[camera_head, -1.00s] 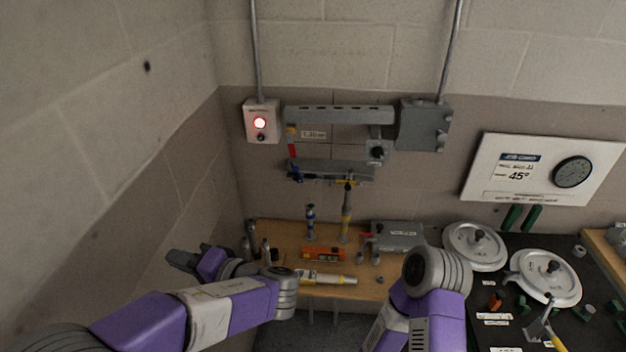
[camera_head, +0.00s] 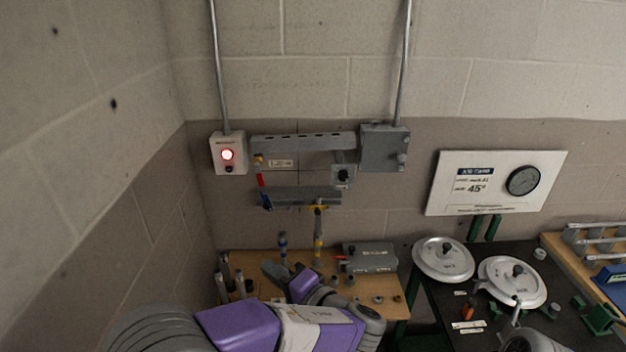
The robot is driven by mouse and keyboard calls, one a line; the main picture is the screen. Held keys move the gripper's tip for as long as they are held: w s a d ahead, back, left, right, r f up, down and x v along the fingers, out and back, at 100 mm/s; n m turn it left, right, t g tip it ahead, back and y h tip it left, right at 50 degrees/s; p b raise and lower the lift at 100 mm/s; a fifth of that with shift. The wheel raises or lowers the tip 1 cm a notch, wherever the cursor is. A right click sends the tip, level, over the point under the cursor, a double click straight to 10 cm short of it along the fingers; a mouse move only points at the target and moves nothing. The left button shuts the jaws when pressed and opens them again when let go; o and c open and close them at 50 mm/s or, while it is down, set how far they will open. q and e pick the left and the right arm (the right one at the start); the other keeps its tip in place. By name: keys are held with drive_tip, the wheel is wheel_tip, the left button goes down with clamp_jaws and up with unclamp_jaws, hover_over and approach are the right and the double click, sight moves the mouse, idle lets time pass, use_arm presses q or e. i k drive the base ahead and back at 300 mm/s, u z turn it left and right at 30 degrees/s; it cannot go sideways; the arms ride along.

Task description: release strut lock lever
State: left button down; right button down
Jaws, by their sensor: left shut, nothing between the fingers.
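A grey strut frame (camera_head: 302,143) is fixed to the back wall, with a lower grey bar (camera_head: 298,194) beneath it. At its left end is a red and blue piece (camera_head: 262,189). A yellow piece (camera_head: 318,208) sits under the right of the lower bar, above an upright grey-and-yellow pole (camera_head: 318,238). I cannot tell which of these is the lock lever. My left gripper (camera_head: 271,271) is shut and empty, over the wooden bench below the strut and apart from it. My right gripper is out of view.
A white box with a lit red light (camera_head: 228,154) and a grey junction box (camera_head: 385,148) flank the strut. The wooden bench (camera_head: 390,290) holds a grey case (camera_head: 370,257) and small fittings. A dark table at right carries round white lids (camera_head: 443,259). A gauge board (camera_head: 495,182) hangs above.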

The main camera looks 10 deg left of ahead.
sight(256, 166)
drive_tip(key=z, duration=0.05)
drive_tip(key=i, duration=1)
drive_tip(key=u, duration=0.05)
